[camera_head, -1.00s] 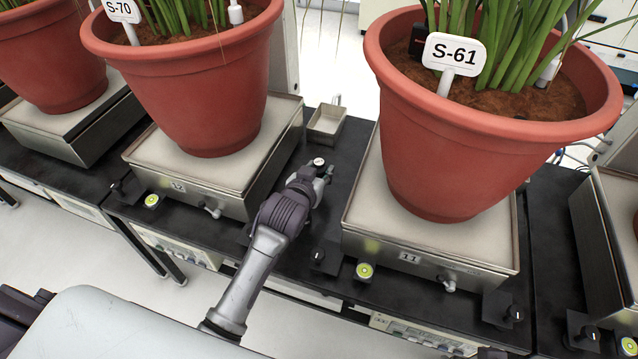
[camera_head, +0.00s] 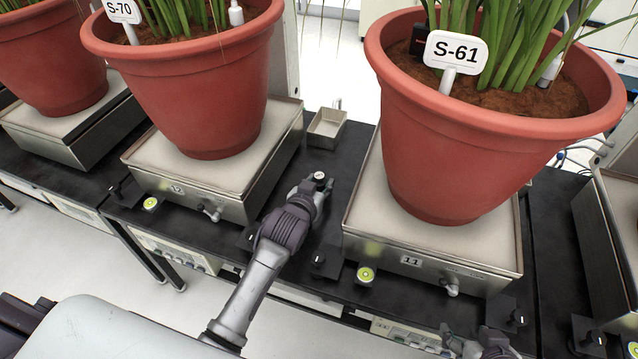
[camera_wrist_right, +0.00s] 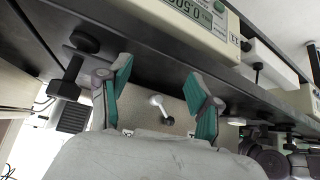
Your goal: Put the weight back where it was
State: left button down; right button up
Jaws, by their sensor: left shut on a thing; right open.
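The weight (camera_head: 320,176) is a small piece with a round white top. It sits in my left gripper (camera_head: 318,190), which is shut on it in the aisle between scale 12 and scale 11. The gripper hides most of the weight, and I cannot tell whether it touches the black bench. My right gripper (camera_head: 462,343) shows at the bottom edge of the head view, in front of scale 11. In the right wrist view its green-padded fingers (camera_wrist_right: 160,92) are open and empty, with a small tap (camera_wrist_right: 161,108) seen between them.
A small empty metal tray (camera_head: 326,124) stands behind my left gripper. Scale 12 (camera_head: 160,172) and scale 11 (camera_head: 400,240) carry large red pots on either side. Black knobs (camera_head: 318,257) and a yellow-green button (camera_head: 365,273) line the bench front. A digital display (camera_wrist_right: 185,12) shows in the wrist view.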

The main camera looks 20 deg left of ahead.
pick_arm(q)
jog(key=shift+s+f, duration=0.15)
jog(key=shift+f, duration=0.35)
pick_arm(e)
jog(key=shift+w+r, duration=0.1)
pick_arm(q)
jog(key=c, duration=0.7)
grip_release()
jog(key=shift+s+f, duration=0.1)
jog(key=shift+f, duration=0.15)
jog(key=shift+r, duration=0.3)
jog(key=shift+s+r+p, duration=0.6)
jog(key=shift+s+r, duration=0.3)
jog(key=shift+s, duration=0.2)
jog(key=p+v, duration=0.1)
jog(key=v, duration=0.3)
jog(key=shift+w+r, duration=0.1)
jog(key=shift+r, duration=0.05)
jog(key=p+v, duration=0.1)
jog(key=v, duration=0.4)
jog(key=shift+a+r, duration=0.1)
pick_arm(e)
jog(key=s+d+g+h, duration=0.1)
jog(key=s+d+g, duration=0.1)
jog(key=s+g, duration=0.2)
jog(key=s, duration=0.3)
jog(key=shift+f, duration=0.3)
